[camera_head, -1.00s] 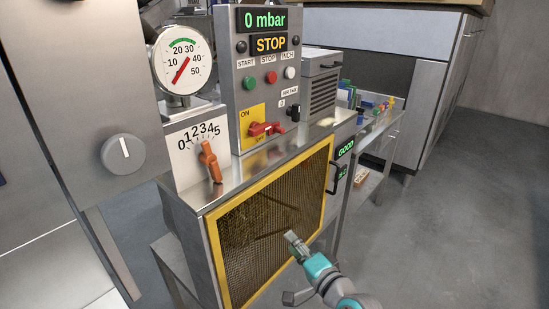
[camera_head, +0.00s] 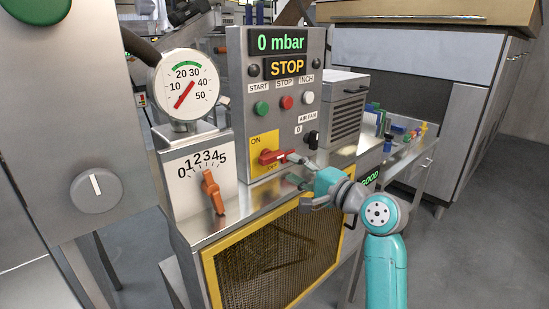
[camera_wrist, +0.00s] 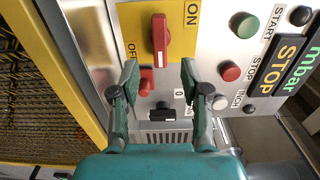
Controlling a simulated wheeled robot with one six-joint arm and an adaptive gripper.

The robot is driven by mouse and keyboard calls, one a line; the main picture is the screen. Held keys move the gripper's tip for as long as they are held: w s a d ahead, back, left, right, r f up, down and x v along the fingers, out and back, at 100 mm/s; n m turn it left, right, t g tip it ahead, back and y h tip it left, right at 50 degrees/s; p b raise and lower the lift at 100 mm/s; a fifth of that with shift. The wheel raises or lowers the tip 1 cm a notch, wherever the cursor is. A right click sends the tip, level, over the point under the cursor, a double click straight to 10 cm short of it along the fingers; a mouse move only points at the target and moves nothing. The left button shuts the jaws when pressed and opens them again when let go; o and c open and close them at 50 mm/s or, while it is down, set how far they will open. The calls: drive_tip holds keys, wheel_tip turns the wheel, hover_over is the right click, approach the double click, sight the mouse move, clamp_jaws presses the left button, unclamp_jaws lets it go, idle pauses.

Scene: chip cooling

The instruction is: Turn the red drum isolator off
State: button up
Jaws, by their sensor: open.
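The red drum isolator handle (camera_head: 270,157) is on a yellow ON/OFF plate (camera_head: 257,139) on the grey control panel. It lies roughly horizontal in the head view. In the wrist view, which is turned sideways, the handle (camera_wrist: 160,40) runs up and down beside the ON and OFF lettering. My gripper (camera_head: 293,169) is in front of the panel, at the handle's right end. In the wrist view my gripper (camera_wrist: 160,67) is open, with one finger to each side of the handle's near end. I cannot tell whether either finger touches it.
Green, red and white buttons (camera_head: 286,102) sit above the isolator under a STOP display. A black air fan knob (camera_head: 311,140) is close on the right. An orange lever (camera_head: 212,192) and a gauge (camera_head: 187,87) are left. A yellow-framed mesh guard (camera_head: 278,262) is below.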

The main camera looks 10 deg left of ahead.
sight(274, 159)
drive_tip(key=x, duration=0.8)
drive_tip(key=shift+w+a, duration=0.25)
drive_tip(key=shift+a, duration=0.05)
clamp_jaws()
